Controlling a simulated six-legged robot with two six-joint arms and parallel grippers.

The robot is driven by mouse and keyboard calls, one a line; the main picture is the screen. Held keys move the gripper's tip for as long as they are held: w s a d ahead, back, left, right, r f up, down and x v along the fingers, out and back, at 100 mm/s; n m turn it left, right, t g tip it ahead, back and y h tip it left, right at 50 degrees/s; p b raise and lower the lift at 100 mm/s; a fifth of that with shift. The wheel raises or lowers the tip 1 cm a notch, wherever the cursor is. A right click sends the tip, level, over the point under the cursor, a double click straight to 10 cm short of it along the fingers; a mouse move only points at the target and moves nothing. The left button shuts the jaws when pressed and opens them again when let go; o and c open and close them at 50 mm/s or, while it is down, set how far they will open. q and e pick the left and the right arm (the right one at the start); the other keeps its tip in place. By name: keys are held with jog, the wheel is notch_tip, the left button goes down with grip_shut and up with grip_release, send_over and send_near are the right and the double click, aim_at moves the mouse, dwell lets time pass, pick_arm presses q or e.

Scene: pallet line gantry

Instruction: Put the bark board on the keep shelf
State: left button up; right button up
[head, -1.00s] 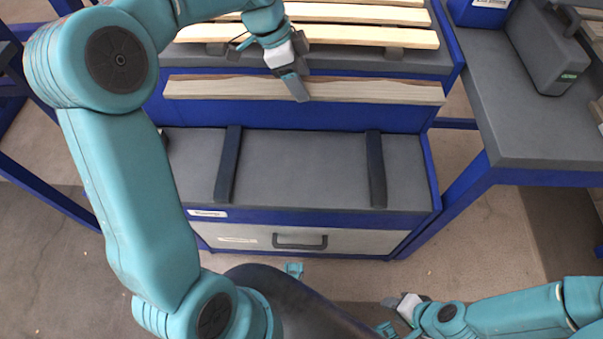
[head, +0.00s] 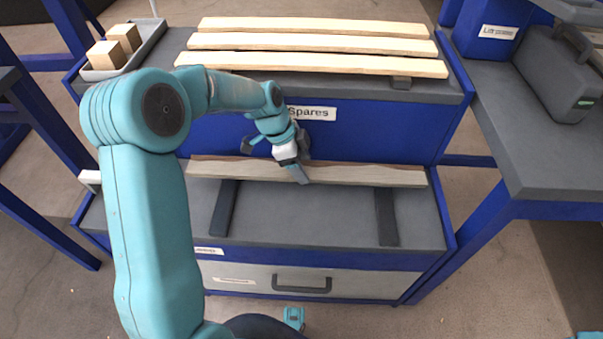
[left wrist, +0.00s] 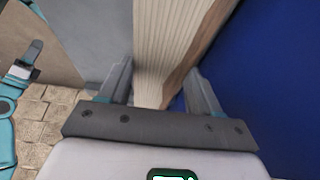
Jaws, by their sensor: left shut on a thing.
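The bark board (head: 370,175) is a long pale plank with a dark brown bark edge along its far side. My left gripper (head: 302,172) is shut on it near its middle; the left wrist view shows the board (left wrist: 165,50) between the two fingers (left wrist: 160,95). The board lies crosswise over the back of the lower grey shelf (head: 310,215), above the far ends of two dark strips. I cannot tell whether it touches them. That shelf's label is too small to read. My right gripper (left wrist: 32,62) shows at the left of the left wrist view, its opening unclear.
Three pale boards (head: 310,45) lie on the upper deck, above a blue face labelled Spares (head: 312,113). A tray (head: 150,52) with wooden blocks stands at the back left. A drawer (head: 250,278) is below the shelf. A grey side table (head: 500,120) stands right.

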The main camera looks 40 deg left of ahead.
pick_arm(q)
notch_tip(320, 180, down, 3)
jog(key=o, duration=1.2)
jog(key=shift+o, duration=0.2)
jog(key=shift+r, duration=0.1)
jog(key=p+v, duration=0.2)
jog(key=v, duration=0.9)
jog(key=shift+r+p, duration=0.35)
jog(key=shift+r, duration=0.05)
jog(key=shift+a+r, duration=0.1)
